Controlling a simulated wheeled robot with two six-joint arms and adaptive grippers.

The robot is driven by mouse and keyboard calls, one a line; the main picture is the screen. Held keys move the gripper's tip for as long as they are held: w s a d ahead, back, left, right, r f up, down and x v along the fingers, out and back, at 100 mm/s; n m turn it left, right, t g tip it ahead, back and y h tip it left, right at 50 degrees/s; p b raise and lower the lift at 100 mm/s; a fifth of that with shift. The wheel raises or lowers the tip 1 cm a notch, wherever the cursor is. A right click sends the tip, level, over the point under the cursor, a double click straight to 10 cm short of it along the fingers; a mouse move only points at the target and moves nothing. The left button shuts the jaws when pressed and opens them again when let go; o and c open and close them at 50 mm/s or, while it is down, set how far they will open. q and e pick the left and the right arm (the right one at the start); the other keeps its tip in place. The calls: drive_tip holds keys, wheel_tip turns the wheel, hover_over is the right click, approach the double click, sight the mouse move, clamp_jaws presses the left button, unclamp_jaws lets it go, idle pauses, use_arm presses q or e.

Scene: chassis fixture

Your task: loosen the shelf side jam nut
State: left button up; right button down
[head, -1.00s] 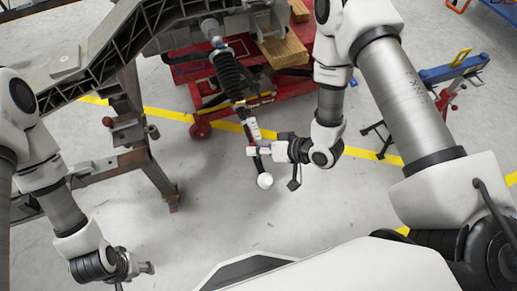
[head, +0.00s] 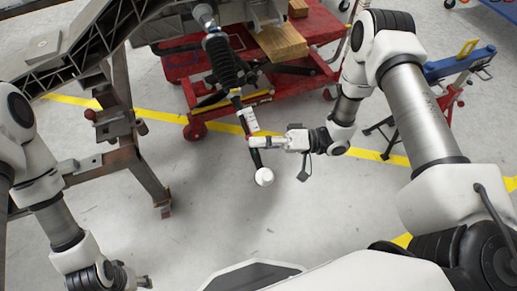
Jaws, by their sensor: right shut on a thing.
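A black ribbed boot (head: 224,64) hangs from the grey chassis frame (head: 100,45), with a thin rod (head: 237,100) running down from it. Below it are a white piece with dark marks (head: 250,121), a black shaft (head: 256,158) and a round white ball end (head: 264,177). My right gripper (head: 254,141) reaches in from the right and is shut on the rod between the white piece and the ball end. The jam nut is too small to make out. My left gripper (head: 140,281) is low at the left, partly cut off by the lower edge, apart from the rod.
A red wheeled cart (head: 195,95) with wooden blocks (head: 280,43) stands behind the rod. A rusty steel stand (head: 145,175) is at the left. A blue and red stand (head: 455,68) is at the right. Grey floor around the ball end is clear.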

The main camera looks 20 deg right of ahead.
drive_tip(key=shift+w+f+n+g+y+b, duration=0.15)
drive_tip(key=shift+g+y+b, duration=0.4)
drive_tip(key=shift+y+b, duration=0.6)
drive_tip(key=shift+f+n+g+y+b, duration=0.2)
drive_tip(key=shift+g+y+b, duration=0.35)
drive_tip(key=shift+y+b, duration=0.6)
drive_tip(key=c, duration=0.9)
unclamp_jaws()
drive_tip(key=shift+c, duration=0.2)
drive_tip(key=v, duration=0.7)
drive_tip(key=shift+d, duration=0.2)
